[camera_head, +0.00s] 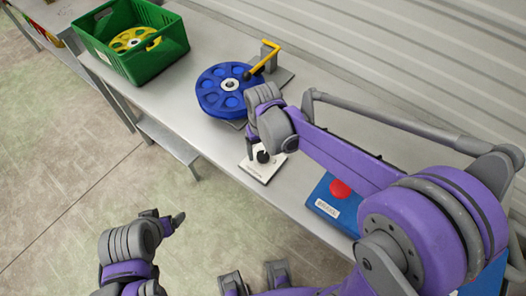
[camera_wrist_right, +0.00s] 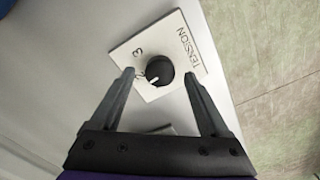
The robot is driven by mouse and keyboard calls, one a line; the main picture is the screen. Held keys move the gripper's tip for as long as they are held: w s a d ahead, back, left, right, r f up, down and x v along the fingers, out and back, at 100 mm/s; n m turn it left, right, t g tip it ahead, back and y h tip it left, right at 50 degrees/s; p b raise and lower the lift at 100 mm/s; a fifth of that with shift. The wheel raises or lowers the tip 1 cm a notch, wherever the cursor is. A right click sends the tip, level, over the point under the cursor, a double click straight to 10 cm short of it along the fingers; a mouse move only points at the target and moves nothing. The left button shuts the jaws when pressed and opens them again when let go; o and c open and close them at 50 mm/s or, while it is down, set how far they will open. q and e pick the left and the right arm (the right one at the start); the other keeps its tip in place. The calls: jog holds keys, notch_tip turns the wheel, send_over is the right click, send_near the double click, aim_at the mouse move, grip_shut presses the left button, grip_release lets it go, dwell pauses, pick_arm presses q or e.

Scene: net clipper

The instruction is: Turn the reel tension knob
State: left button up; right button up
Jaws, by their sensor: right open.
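The black tension knob (camera_wrist_right: 159,71) with a white pointer line sits on a white plate (camera_wrist_right: 184,28) marked "TENSION" with numerals. In the right wrist view my right gripper (camera_wrist_right: 155,73) is open, with one finger to each side of the knob and a gap to it. In the head view the knob (camera_head: 263,157) and plate (camera_head: 268,174) lie near the table's front edge, under my right gripper (camera_head: 265,149). My left gripper (camera_head: 165,220) is over the floor, away from the table; its finger opening is unclear.
A blue reel (camera_head: 213,101) with a yellow crank (camera_head: 264,59) stands behind the plate. A green crate (camera_head: 160,68) holding a yellow reel (camera_head: 133,40) is at the far left. A blue box with a red button (camera_head: 340,189) is to the right. The ribbed wall closes the back.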

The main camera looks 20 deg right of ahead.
aim_at(263, 155)
notch_tip(263, 155, up, 10)
jog(key=shift+f+p, duration=0.25)
jog(key=shift+p, duration=0.15)
jog(key=shift+s, duration=0.1)
jog(key=s+d+f+t, duration=0.2)
jog(key=s+d, duration=0.1)
jog(key=s, duration=0.4)
jog(key=s+d+f+t, duration=0.2)
jog(key=s+d+t, duration=0.1)
jog(key=s, duration=0.4)
jog(key=shift+d+f+m, duration=0.2)
jog(key=shift+f+m, duration=0.1)
jog(key=shift+f, duration=0.1)
